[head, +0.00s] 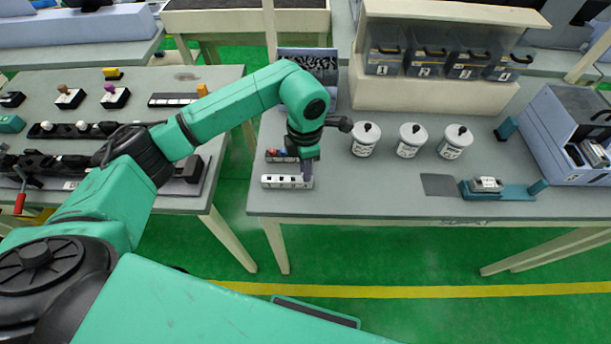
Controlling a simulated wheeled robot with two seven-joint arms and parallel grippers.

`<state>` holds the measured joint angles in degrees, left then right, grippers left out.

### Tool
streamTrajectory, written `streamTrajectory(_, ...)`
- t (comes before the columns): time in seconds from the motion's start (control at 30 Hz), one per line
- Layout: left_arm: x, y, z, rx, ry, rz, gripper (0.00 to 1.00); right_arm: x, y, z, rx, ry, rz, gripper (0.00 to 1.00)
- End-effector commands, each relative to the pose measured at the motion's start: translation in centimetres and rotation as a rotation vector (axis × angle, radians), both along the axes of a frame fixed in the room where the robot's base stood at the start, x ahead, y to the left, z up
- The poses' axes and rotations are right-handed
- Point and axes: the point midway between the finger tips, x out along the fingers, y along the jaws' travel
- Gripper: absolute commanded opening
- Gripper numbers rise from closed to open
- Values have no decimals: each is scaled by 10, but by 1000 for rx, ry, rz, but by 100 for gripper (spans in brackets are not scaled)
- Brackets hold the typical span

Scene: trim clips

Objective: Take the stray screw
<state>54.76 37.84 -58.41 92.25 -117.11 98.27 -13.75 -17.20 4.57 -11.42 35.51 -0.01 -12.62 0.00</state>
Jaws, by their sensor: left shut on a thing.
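My left gripper (307,172) points down at the front left of the middle bench, at the right end of a white strip with dark holes (280,182). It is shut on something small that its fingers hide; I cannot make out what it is. No stray screw can be picked out on the bench at this size. A second strip (275,156) lies just behind the white one, partly covered by the gripper. My right gripper is not in view.
On the middle bench (360,200), a bin of dark small parts (310,66) stands behind my left arm. Three white lidded jars (410,140) stand to the right. A teal fixture (500,190) and a blue-grey case (570,125) are farther right. The bench's front middle is clear.

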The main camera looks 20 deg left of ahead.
Motion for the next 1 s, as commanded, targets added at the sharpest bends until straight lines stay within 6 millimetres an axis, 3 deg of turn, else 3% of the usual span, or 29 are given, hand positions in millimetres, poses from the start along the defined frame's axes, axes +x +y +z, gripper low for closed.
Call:
streamTrajectory(0.53,0,0,36,0,0,-1,0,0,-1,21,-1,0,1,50)
streamTrajectory(1.0,0,0,36,-1,1,0,0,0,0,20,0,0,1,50)
